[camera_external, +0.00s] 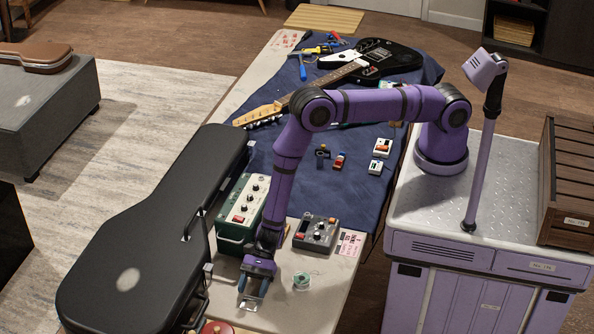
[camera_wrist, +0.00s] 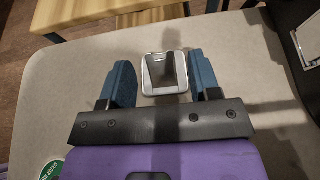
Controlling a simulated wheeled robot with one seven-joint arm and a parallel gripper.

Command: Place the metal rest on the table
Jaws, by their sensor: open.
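The metal rest (camera_wrist: 165,73) is a small, silvery, squarish piece with a dark middle. In the wrist view it lies between the two blue fingers of my gripper (camera_wrist: 162,80), with a gap on either side. In the external view my gripper (camera_external: 255,284) points down low over the near end of the table (camera_external: 322,294), and the rest (camera_external: 249,303) shows as a bright piece at the fingertips. The rest appears to lie on the pale tabletop. My gripper is open around it.
A black guitar case (camera_external: 135,245) stands left of my gripper. A green amplifier box (camera_external: 240,212), a grey pedal (camera_external: 316,232) and a solder spool (camera_external: 301,281) are close by. A red round tin (camera_external: 216,327) is at the near edge. A guitar (camera_external: 372,62) lies farther back on blue cloth.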

